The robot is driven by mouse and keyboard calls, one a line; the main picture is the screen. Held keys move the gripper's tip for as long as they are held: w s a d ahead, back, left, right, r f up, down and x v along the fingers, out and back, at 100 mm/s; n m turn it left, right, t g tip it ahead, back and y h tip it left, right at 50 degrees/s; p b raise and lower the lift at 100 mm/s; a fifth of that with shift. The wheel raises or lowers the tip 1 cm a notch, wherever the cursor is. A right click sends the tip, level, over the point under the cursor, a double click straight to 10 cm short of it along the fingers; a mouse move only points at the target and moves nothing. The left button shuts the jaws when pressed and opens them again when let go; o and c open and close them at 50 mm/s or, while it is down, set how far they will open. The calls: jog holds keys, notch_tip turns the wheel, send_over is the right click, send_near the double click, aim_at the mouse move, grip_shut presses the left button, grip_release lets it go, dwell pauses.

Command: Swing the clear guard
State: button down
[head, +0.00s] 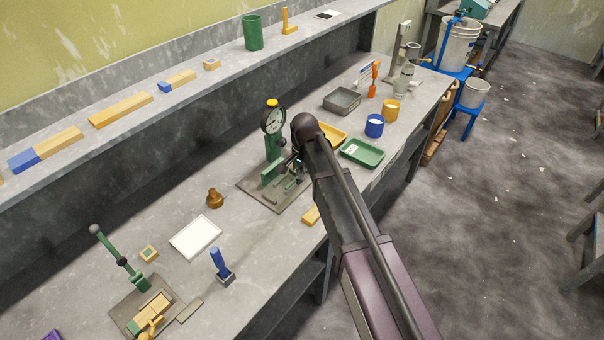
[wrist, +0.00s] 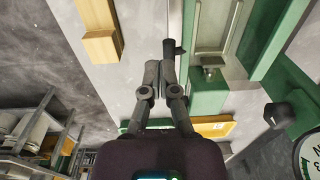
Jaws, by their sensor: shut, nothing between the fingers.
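A green press with a round dial (head: 273,122) stands on a dark base plate (head: 262,198) in the middle of the bench. The end of my arm covers its right side in the head view. In the wrist view the press's green frame (wrist: 207,100) is at right. My gripper (wrist: 161,68) is shut and empty, with its tips close to a small dark peg-like part (wrist: 172,47) at the press's edge. I cannot tell whether they touch. A thin pale strip beside that part may be the clear guard seen edge-on; its position is unclear.
A wooden block (head: 311,214) lies in front of the press; it also shows in the wrist view (wrist: 101,46). A green tray (head: 362,153) and a blue cup (head: 374,126) are right of my arm. A white panel (head: 196,237) lies left of the press.

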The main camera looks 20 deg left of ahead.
notch_tip(320, 180, up, 12)
jog(key=d+p, duration=0.2)
jog(key=p, duration=0.9)
jog(key=shift+s, duration=0.35)
jog(key=shift+d, duration=0.15)
jog(key=d+f+n+b, duration=0.1)
jog(key=d+f+b, duration=0.2)
jog(key=d, duration=1.9)
jog(key=s+d+f+n+b, duration=0.1)
jog(key=s+d, duration=0.3)
jog(key=d, duration=0.6)
jog(key=s+d+f+n+b, duration=0.1)
jog(key=s+d, duration=0.3)
jog(key=d, duration=0.6)
jog(key=shift+s+d+f+b, duration=0.35)
jog(key=shift+f+b, duration=0.15)
jog(key=shift+f, duration=0.2)
jog(key=shift+a, duration=0.1)
